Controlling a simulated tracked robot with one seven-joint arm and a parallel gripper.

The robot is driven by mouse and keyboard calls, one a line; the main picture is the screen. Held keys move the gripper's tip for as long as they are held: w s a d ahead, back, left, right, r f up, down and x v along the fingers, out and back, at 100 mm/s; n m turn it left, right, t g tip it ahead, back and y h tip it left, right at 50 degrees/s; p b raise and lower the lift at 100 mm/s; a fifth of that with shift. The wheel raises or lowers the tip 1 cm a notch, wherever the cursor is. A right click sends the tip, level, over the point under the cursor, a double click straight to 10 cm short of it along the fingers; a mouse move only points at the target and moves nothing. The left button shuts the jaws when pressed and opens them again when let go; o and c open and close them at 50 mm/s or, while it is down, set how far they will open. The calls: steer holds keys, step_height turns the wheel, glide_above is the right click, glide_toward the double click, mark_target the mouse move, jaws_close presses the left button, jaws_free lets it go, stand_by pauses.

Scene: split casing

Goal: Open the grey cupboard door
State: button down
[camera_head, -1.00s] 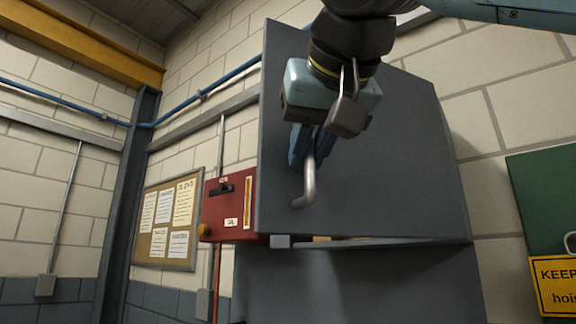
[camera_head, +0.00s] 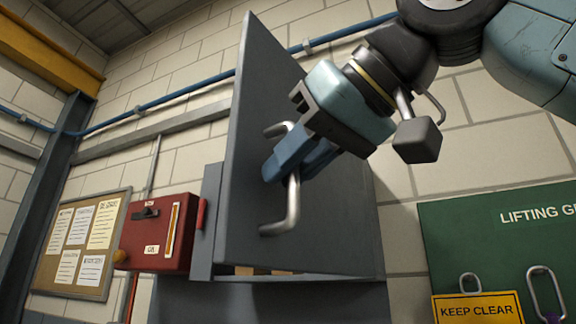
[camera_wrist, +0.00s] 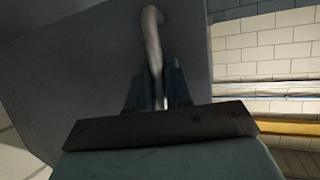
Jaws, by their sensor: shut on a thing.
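The grey cupboard door (camera_head: 262,190) stands partly open, swung out from the cupboard body, with a gap under its lower edge where the inside shows. A metal bar handle (camera_head: 292,205) is fixed to the door face. My gripper (camera_head: 278,168) is shut on the middle of this handle, its blue fingers around the bar. In the wrist view the handle (camera_wrist: 152,45) runs down between my two fingers (camera_wrist: 158,90), with the door (camera_wrist: 70,70) behind it. The handle's middle is hidden by my fingers.
A red switch box (camera_head: 160,240) and a notice board (camera_head: 80,243) are on the wall at left. A green lifting gear board (camera_head: 480,235) with a yellow sign (camera_head: 478,308) hangs at right. A blue pipe (camera_head: 180,92) runs along the wall.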

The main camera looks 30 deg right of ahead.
steer(key=shift+r, duration=0.1)
steer(key=c, duration=1.4)
jaws_free()
steer(key=v, duration=1.3)
steer(key=shift+s, duration=0.35)
steer(key=shift+r, duration=0.1)
